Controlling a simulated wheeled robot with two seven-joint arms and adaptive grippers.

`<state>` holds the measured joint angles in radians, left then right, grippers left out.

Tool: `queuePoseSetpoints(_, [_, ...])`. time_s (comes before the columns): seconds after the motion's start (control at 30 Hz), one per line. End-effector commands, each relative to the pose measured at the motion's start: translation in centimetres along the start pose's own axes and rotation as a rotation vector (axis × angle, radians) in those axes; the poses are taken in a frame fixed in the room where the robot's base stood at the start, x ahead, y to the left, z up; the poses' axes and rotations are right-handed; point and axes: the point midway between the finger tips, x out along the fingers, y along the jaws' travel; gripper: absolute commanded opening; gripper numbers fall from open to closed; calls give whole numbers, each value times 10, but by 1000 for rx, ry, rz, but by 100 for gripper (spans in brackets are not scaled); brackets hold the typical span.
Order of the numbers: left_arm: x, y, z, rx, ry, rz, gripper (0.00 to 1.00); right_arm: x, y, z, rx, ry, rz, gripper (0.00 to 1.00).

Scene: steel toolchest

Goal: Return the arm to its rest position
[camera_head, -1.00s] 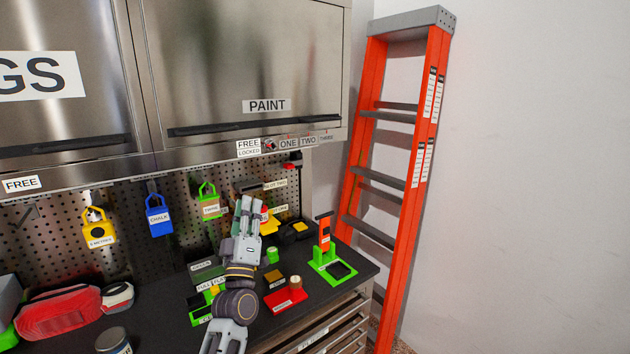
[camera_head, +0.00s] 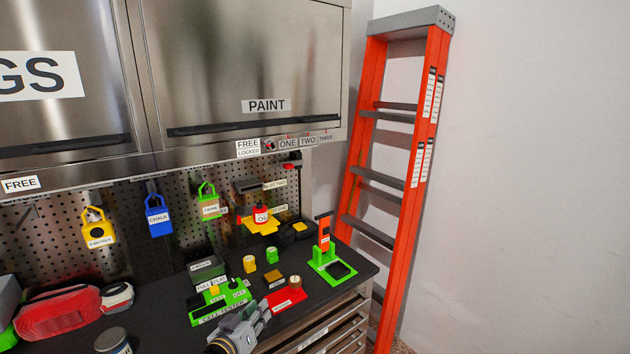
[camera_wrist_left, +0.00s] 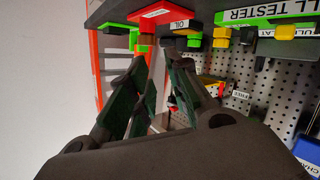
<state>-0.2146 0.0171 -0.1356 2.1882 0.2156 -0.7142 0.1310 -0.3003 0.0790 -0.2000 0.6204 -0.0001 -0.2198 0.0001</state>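My left gripper (camera_head: 258,318) is low in the head view, at the front of the dark worktop, beside the green tester (camera_head: 222,304) and the red block (camera_head: 287,298). In the left wrist view its two dark green-padded fingers (camera_wrist_left: 158,72) are spread with a gap between them and nothing held. Only the gripper and wrist show at the bottom of the head view; the rest of the left arm is out of frame. My right gripper is not in either view.
The worktop (camera_head: 170,318) holds several small parts, a green stand (camera_head: 331,265) and a red bag (camera_head: 62,312). Padlocks, including a blue one (camera_head: 158,216), hang on the pegboard. An orange ladder (camera_head: 415,200) stands at the right.

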Motion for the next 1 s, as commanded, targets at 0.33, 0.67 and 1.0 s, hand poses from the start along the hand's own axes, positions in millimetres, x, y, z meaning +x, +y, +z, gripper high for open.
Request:
queuePoseSetpoints(0.33, [-58, -30, 90, 117, -349, -109, 19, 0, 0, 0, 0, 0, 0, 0])
queuePoseSetpoints(0.67, [-133, -56, 156, 203, -666, -205, 19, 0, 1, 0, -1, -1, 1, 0])
queuePoseSetpoints(1.0, [-180, -67, 183, 240, -837, -254, 19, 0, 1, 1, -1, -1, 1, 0])
